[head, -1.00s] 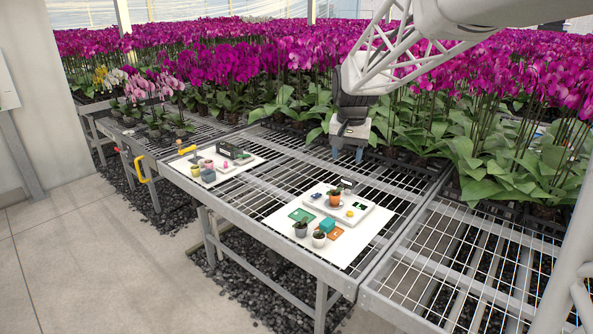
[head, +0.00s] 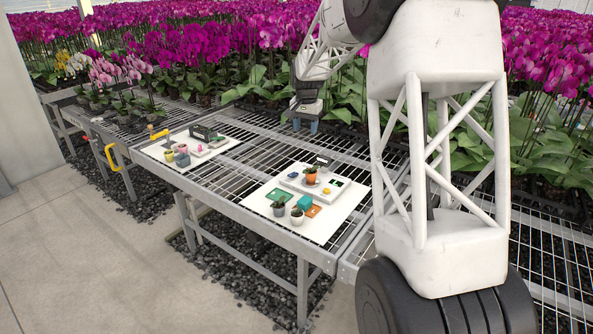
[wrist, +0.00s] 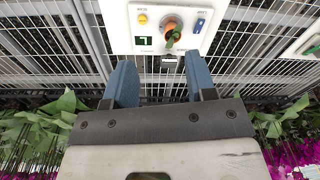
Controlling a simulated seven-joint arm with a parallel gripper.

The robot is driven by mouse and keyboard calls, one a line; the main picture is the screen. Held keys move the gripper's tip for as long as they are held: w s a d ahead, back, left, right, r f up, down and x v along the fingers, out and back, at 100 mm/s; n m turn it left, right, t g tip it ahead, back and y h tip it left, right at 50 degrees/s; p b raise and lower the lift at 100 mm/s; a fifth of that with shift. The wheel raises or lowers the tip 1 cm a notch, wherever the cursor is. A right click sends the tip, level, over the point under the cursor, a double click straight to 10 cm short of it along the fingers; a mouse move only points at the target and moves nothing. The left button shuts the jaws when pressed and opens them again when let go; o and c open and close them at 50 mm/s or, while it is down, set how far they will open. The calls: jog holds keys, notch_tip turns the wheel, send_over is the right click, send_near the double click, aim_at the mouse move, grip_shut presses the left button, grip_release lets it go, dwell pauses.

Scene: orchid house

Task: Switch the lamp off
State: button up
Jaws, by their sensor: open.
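A white raised panel (head: 302,185) stands on a white board on the mesh bench; the wrist view shows it from above. It carries a blue switch (wrist: 199,25), a yellow knob (wrist: 142,19), a dark display with a lit green mark (wrist: 144,41) and an orange pot with a plant (wrist: 170,25). A small grey part (wrist: 169,62) sits at the panel's edge; I cannot tell whether it belongs to a lamp. No lamp is clearly recognisable. My gripper (head: 305,125) is open and empty above the mesh behind the panel. Its two blue fingers show in the wrist view (wrist: 161,80).
Two small pots (head: 297,216), a teal block (head: 304,202), a green square and an orange square lie in front of the panel. Another white board (head: 165,156) with pots stands farther left. Dense orchids (head: 250,50) line the back. Bare mesh (head: 240,165) separates the boards.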

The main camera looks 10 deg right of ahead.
jog(key=w+f+m, duration=0.1)
jog(key=w+f, duration=0.8)
jog(key=w, duration=0.3)
jog(key=m, duration=0.2)
send_over(297, 172)
jog(key=shift+g, duration=0.4)
notch_tip(297, 172, down, 14)
jog(key=shift+a, duration=0.1)
jog(key=shift+f, duration=3.95)
